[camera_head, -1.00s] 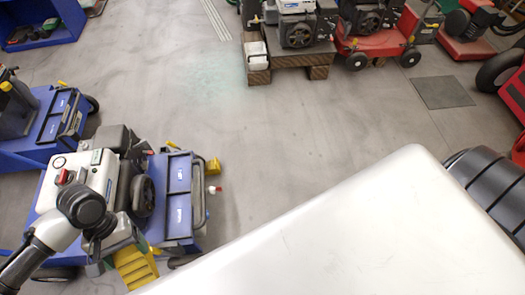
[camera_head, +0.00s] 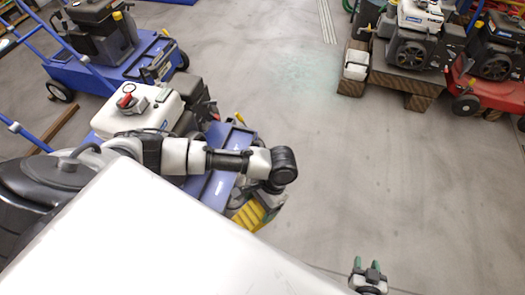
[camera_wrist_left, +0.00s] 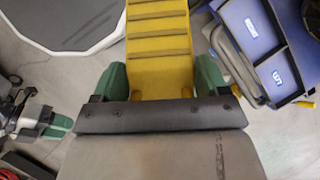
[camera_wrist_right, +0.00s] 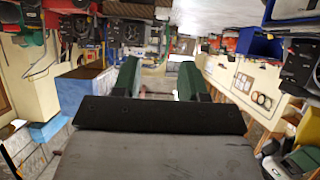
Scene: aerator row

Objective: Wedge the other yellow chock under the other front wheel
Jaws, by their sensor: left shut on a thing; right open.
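My left gripper (camera_wrist_left: 160,82) is shut on a ribbed yellow chock (camera_wrist_left: 158,35), which sits between its green fingers in the left wrist view. In the head view the held chock (camera_head: 248,217) shows below the end of my left arm, beside the near right corner of the blue aerator (camera_head: 207,188). My arm and my white body hide much of that aerator, and its front wheels are not visible. I cannot tell whether the chock touches the floor. My right gripper (camera_head: 369,266) is open and empty at the lower middle right, over clear floor.
Another blue aerator (camera_head: 115,72) stands behind at the upper left. A wooden pallet (camera_head: 405,85) with an engine machine and a red machine (camera_head: 480,92) stand at the upper right. Grey floor (camera_head: 400,180) is open right of the near aerator.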

